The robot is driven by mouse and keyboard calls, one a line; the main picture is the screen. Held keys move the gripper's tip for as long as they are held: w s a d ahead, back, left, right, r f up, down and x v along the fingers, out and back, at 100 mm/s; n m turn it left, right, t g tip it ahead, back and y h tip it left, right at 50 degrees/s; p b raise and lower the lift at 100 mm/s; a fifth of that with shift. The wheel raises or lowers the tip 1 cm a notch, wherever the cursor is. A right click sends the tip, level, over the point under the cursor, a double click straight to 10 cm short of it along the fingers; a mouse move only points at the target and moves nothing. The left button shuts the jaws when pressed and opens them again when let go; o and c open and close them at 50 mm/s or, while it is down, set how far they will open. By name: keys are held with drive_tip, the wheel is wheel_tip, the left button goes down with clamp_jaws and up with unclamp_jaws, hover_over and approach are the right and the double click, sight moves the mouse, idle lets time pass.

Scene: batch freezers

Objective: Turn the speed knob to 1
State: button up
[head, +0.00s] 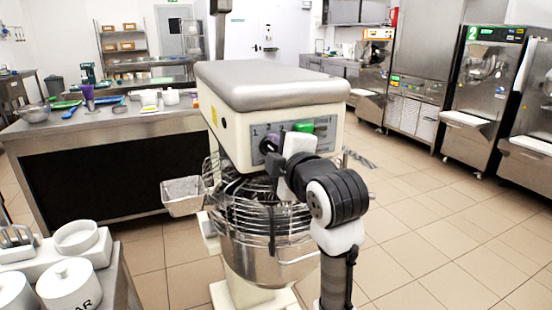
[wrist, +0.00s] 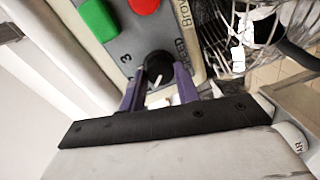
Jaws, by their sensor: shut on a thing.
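The planetary mixer (head: 272,84) stands in the middle of the head view, with its control panel (head: 322,131) on the front of the head. In the wrist view, the black round speed knob (wrist: 158,64) sits on the grey panel between the two purple fingers of my gripper (wrist: 159,73). The fingers are shut on the knob's sides. A white mark shows on the knob, and a "3" is printed beside it. In the head view, my wrist and gripper largely cover the knob, so its setting is unclear.
A green button (wrist: 98,19) and a red button (wrist: 144,5) are near the knob. The wire bowl guard (head: 235,190) and steel bowl (head: 272,255) are below the panel. A counter (head: 130,118) is behind left; batch freezers (head: 485,95) stand right, beyond open floor.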

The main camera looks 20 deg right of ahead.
drive_tip(key=shift+n, duration=0.3)
idle(0.4)
drive_tip(key=o, duration=1)
drive_tip(key=shift+c, duration=0.2)
drive_tip(key=s+r+b, duration=0.1)
drive_tip(key=s+b, duration=0.1)
drive_tip(key=s, duration=1.1)
drive_tip(key=shift+s+d, duration=0.2)
drive_tip(key=shift+s, duration=0.2)
drive_tip(key=shift+r, duration=0.1)
